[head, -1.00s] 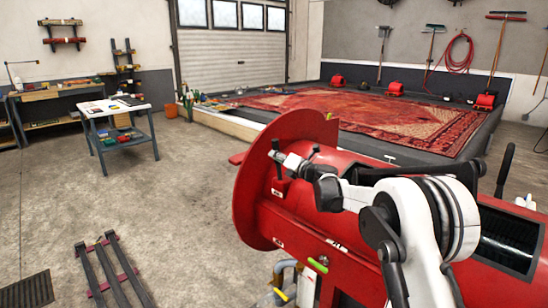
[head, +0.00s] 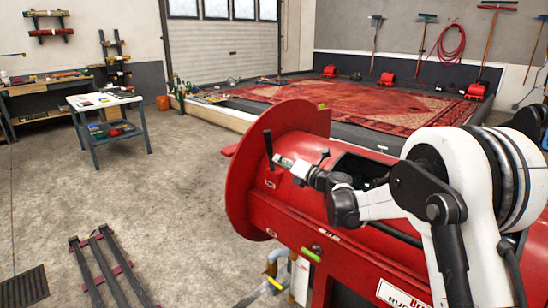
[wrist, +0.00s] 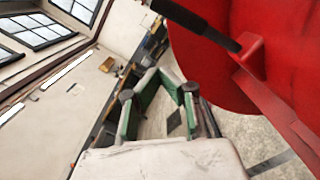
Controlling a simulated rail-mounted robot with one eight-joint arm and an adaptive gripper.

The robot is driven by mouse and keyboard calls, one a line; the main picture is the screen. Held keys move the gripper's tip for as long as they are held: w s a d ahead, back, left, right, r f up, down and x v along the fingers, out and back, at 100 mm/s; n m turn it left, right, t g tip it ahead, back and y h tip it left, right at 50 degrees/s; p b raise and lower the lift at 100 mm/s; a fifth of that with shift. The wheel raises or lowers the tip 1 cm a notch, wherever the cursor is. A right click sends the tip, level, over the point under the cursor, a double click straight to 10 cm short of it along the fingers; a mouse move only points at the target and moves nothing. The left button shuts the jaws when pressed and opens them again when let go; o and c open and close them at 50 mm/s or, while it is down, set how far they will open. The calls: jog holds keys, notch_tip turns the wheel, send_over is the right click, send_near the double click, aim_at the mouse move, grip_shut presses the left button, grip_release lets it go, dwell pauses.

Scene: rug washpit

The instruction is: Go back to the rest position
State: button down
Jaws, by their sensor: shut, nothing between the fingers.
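My gripper (head: 284,162) is in front of the red cylindrical machine (head: 258,210) in the head view, near the black lever (head: 267,146) on its round end. It is shut and empty. In the wrist view my gripper (wrist: 167,88) shows green-sided fingers with nothing between them. The red machine (wrist: 215,50) fills the upper right there, and its black lever (wrist: 195,22) reaches in from the top. I cannot tell the exact gap between fingers and lever. My arm is folded at the right of the head view.
A dark ribbed frame with pink crossbars (head: 108,270) lies on the floor, lower left. A work table (head: 106,100) stands beyond it. A red patterned rug (head: 390,108) lies on a low platform (head: 225,119) at the back. The concrete floor between is clear.

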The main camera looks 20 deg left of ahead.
jog(key=shift+s+d, duration=0.1)
jog(key=shift+d, duration=0.05)
jog(key=s+d+r+n+h+p, duration=0.1)
jog(key=s+d+r+n+h, duration=0.35)
jog(key=s+d+n, duration=0.55)
jog(key=s+d+r+n+h+p, duration=0.1)
jog(key=s+d+r+n+h, duration=0.2)
jog(key=s+d+r+n, duration=0.55)
jog(key=s+d+f+n+h, duration=0.3)
jog(key=s+d+n, duration=0.1)
jog(key=s+d, duration=0.5)
jog(key=s+d+f+n+g+h, duration=0.1)
jog(key=s+d+f+n, duration=0.3)
jog(key=s+d, duration=0.5)
jog(key=s+d+f+n+h+p, duration=0.1)
jog(key=s+d+f+n+h, duration=0.3)
jog(key=s+d, duration=0.5)
jog(key=shift+s+d+f+n+g+h, duration=0.2)
jog(key=shift+s+n+g+h, duration=0.25)
jog(key=shift+n, duration=0.6)
jog(key=shift+s+t, duration=0.1)
jog(key=shift+t, duration=0.15)
